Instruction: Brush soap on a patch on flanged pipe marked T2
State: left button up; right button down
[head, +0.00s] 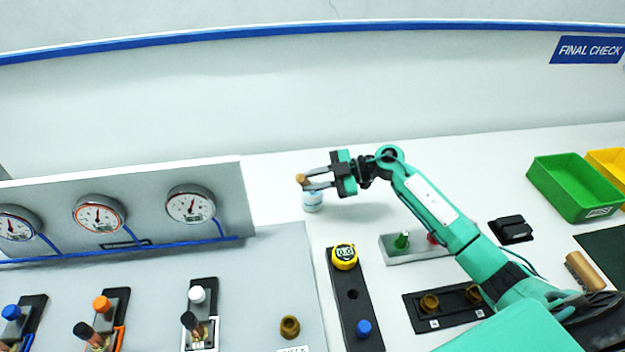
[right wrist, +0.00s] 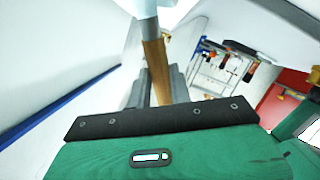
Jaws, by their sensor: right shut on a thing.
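My right gripper (head: 316,180) is shut on a wooden-handled brush (head: 302,179) at the back of the white table. The brush is right at a small white and pale-blue pot (head: 313,203); its lower end is hidden there. In the right wrist view the wooden handle (right wrist: 155,62) stands between the fingers, and its grey part runs up to a pale container (right wrist: 146,7) at the top edge. I cannot make out a flanged pipe marked T2 in either view. My left gripper is not in view.
A gauge panel (head: 140,210) stands at the left with several valves in front. A black strip (head: 352,293) holds a yellow digital gauge (head: 344,257). A grey block (head: 415,248) with a green knob lies under my right arm. A green bin (head: 570,188) stands at the right.

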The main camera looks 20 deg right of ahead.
jog(key=shift+f, duration=0.15)
dwell(1.3)
jog(key=shift+p, duration=0.3)
notch_tip(320, 180, up, 7)
jog(key=p, duration=0.7)
dwell(0.5)
